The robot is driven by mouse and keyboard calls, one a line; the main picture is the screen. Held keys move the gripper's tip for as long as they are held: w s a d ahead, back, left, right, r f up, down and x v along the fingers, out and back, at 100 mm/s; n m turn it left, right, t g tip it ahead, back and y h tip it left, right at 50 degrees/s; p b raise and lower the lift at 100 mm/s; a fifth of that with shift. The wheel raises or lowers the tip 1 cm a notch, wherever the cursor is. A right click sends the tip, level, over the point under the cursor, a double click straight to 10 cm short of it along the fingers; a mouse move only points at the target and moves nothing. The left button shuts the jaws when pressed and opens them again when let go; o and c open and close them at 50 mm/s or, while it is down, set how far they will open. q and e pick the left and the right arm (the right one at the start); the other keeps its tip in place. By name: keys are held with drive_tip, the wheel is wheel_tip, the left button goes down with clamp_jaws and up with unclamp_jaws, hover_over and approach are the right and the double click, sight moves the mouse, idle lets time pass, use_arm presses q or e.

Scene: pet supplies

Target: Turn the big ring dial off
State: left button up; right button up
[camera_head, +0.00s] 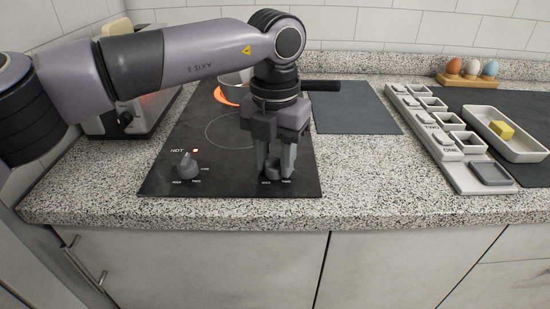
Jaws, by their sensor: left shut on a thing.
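The black cooktop (225,183) has two dials along its front edge. The left dial (187,165) is a dark grey knob standing free, with a lit mark and the word HOT near it. The right dial (273,171) is mostly hidden between the fingers of my left gripper (279,172), which points straight down and is shut on it. A ring outline (215,142) on the glass is dark. A ring at the back glows orange (225,98) under a pot (237,79). I cannot read which dial belongs to which ring. My right gripper is out of view.
A toaster (128,117) stands left of the cooktop under my arm. The pot's black handle (322,86) sticks out to the right. A dark mat (352,112), a white row of small trays (437,127), a dish (524,147) with a yellow block and an egg holder (467,81) lie right.

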sight(275, 159)
use_arm(q)
drive_tip(key=n, duration=0.3)
drive_tip(key=shift+n+b, duration=0.3)
drive_tip(key=shift+b, duration=0.05)
drive_tip(key=n, duration=0.3)
drive_tip(key=shift+n+b, duration=0.3)
drive_tip(key=shift+b, duration=0.05)
drive_tip(key=n+b, duration=0.1)
drive_tip(key=n, duration=0.5)
drive_tip(key=shift+n, duration=0.3)
drive_tip(key=shift+b, duration=0.3)
drive_tip(key=o, duration=1)
drive_tip(key=shift+o, duration=0.2)
drive_tip(key=shift+r+p, duration=0.5)
drive_tip(key=shift+r, duration=3.1)
